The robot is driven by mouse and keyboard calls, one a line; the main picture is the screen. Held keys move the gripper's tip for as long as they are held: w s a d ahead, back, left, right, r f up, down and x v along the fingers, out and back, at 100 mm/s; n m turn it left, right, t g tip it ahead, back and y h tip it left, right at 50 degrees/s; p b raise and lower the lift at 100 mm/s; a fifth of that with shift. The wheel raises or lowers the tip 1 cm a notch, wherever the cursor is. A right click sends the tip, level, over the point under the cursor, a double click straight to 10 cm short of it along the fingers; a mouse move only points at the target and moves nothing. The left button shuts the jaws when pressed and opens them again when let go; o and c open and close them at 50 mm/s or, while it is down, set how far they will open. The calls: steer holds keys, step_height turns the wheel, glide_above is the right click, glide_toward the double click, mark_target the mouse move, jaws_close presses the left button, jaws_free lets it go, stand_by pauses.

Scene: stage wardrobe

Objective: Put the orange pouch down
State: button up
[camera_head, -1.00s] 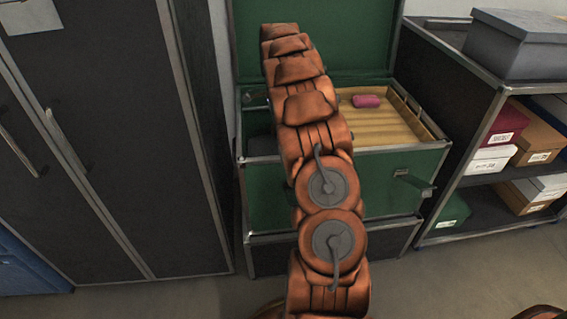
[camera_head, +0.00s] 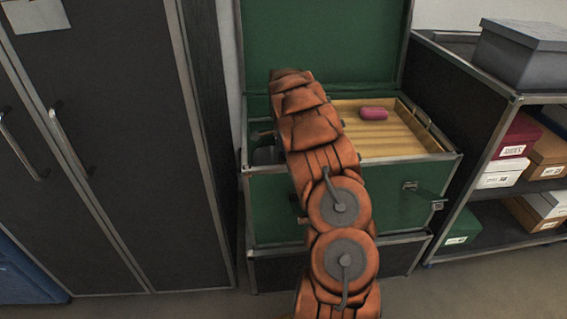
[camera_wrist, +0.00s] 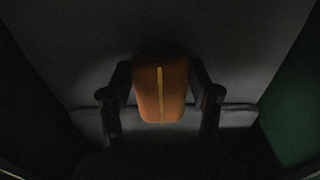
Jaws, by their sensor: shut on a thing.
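The orange pouch (camera_wrist: 160,88), with a yellow stripe down its middle, shows in the wrist view. My gripper (camera_wrist: 160,108) is shut on it, one dark finger at each side. Around it are dark grey surfaces, with a green wall (camera_wrist: 292,110) at the right. I cannot tell whether the pouch touches the surface beyond it. In the head view my arm reaches into the left part of an open green trunk (camera_head: 400,203); my gripper and the pouch are hidden there.
A wooden tray (camera_head: 395,145) fills the trunk's right part and holds a pink item (camera_head: 374,113). The raised lid (camera_head: 320,45) stands behind. A dark cabinet (camera_head: 110,150) is at left, a shelf with boxes (camera_head: 518,50) at right.

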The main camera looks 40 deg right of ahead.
steer(key=o, duration=1.2)
step_height(320, 180, up, 12)
steer(key=p, duration=0.3)
steer(key=shift+r, duration=0.1)
steer(key=shift+p, duration=0.3)
